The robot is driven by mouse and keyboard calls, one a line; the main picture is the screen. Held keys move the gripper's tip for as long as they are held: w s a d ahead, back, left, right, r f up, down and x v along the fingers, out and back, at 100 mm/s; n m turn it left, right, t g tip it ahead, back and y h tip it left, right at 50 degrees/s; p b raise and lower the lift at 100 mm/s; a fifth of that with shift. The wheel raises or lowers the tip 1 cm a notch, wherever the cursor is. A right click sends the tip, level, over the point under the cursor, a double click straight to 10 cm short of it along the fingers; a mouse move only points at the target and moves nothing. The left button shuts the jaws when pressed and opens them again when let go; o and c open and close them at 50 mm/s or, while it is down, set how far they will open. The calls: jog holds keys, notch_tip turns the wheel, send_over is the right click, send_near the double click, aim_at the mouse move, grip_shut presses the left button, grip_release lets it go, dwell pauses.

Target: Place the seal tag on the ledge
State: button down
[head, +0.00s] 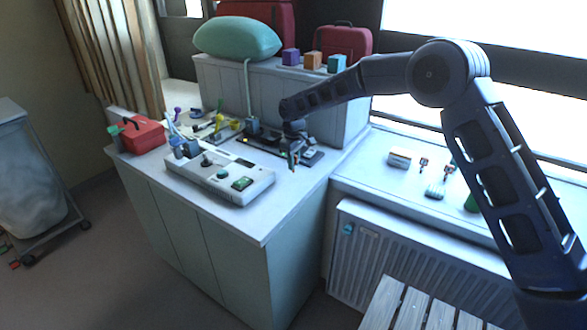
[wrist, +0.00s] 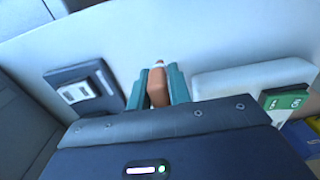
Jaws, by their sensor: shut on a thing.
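My gripper (wrist: 160,86) is shut on a small orange-brown piece with a pale tip, which I take to be the seal tag (wrist: 158,84). The piece stands between the two teal fingers in the wrist view. In the head view my gripper (head: 293,158) hangs over the right part of the white counter top (head: 262,222), behind the control box. The tag is too small to make out clearly there. A raised ledge (head: 225,68) runs along the back of the counter, and a lower window ledge (head: 375,180) lies to the right. I cannot tell which is the task's ledge.
A white control box (head: 215,180) with a green display stands in front of the gripper. A red toolbox (head: 142,135) is at the counter's left. Purple, orange and teal cubes, a green cushion (head: 237,38) and red cases occupy the raised ledge. Small items lie on the window ledge.

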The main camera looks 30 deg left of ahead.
jog(key=shift+f, duration=1.4)
jog(key=shift+f, duration=0.15)
jog(key=c, duration=1.3)
grip_release()
notch_tip(320, 180, up, 12)
jog(key=shift+f, duration=0.15)
jog(key=shift+r, duration=0.3)
